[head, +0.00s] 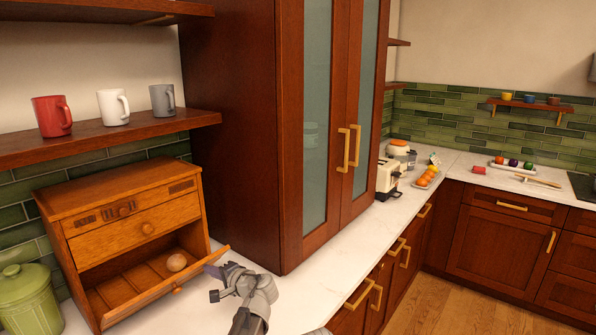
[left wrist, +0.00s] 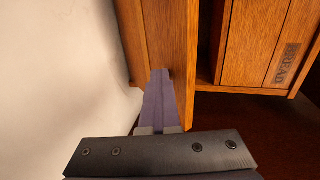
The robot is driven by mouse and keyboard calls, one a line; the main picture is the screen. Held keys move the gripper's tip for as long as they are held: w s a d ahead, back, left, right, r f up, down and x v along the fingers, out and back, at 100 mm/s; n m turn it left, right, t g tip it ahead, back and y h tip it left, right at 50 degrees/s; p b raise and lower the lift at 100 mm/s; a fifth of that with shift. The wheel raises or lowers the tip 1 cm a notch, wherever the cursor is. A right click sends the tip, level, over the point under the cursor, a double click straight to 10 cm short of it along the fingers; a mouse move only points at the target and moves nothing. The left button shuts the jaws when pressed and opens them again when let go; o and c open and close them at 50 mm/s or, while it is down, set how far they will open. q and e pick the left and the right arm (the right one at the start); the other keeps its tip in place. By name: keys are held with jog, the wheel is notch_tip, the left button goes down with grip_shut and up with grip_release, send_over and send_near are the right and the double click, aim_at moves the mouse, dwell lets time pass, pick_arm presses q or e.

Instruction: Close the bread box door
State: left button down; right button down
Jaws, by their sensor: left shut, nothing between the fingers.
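The wooden bread box (head: 140,215) stands on the counter at the left of the head view. Its door (head: 150,302) is folded down at the front, leaving the lower compartment open. A small round brown item (head: 176,262) is inside. My left gripper (head: 214,271) is at the right end of the lowered door, close to its edge. In the left wrist view, its purple fingers (left wrist: 158,95) are shut and empty, with their tips at a wooden panel (left wrist: 165,40); I cannot tell whether they touch it. My right gripper is not in view.
A green lidded jar (head: 27,298) stands left of the box. A shelf (head: 100,139) with several mugs hangs above it. A tall cabinet (head: 235,130) rises just right of the box. The white counter (head: 318,285) is clear to the gripper's right.

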aim_at(207, 259)
pick_arm(q)
jog(key=shift+w+a+r+p, duration=0.45)
jog(key=shift+a+r+p, duration=0.1)
jog(key=shift+r+p, duration=0.15)
jog(key=shift+w+a, duration=0.1)
jog(key=shift+a, duration=0.05)
jog(key=shift+r, duration=0.1)
jog(key=shift+w+a+r+p, duration=0.55)
jog(key=shift+w+a+p, duration=0.05)
jog(key=shift+a, duration=0.15)
jog(key=shift+w+a+r+p, duration=0.35)
jog(key=shift+w+a+p, duration=0.1)
jog(key=shift+a, duration=0.1)
jog(key=shift+w+a+r, duration=0.1)
jog(key=shift+w+a, duration=0.1)
jog(key=shift+a, duration=0.15)
